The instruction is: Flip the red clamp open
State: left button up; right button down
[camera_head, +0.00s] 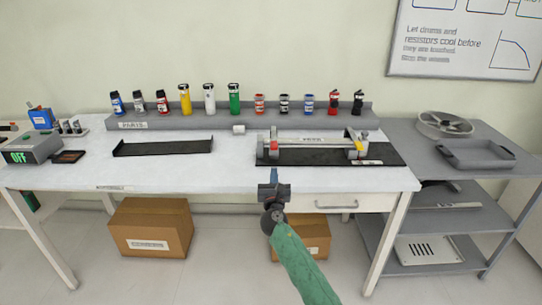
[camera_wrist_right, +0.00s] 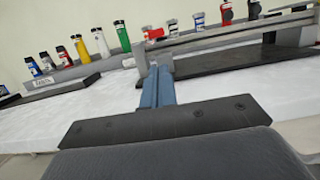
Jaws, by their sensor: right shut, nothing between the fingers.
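The chassis rig (camera_head: 315,139) stands on a black mat (camera_head: 385,157) at the right of the workbench. A small red part at its left end (camera_head: 273,147) looks like the red clamp. Contact cannot be made out. My left gripper is not in view.
Several bottles and small cans stand on a grey shelf (camera_head: 150,122) behind the rig. A black tray (camera_head: 165,147) lies left of it, and a small white cylinder (camera_head: 239,129) is between. A grey cart (camera_head: 440,151) is at right. The bench's front middle is clear.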

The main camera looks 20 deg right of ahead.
dwell(0.3)
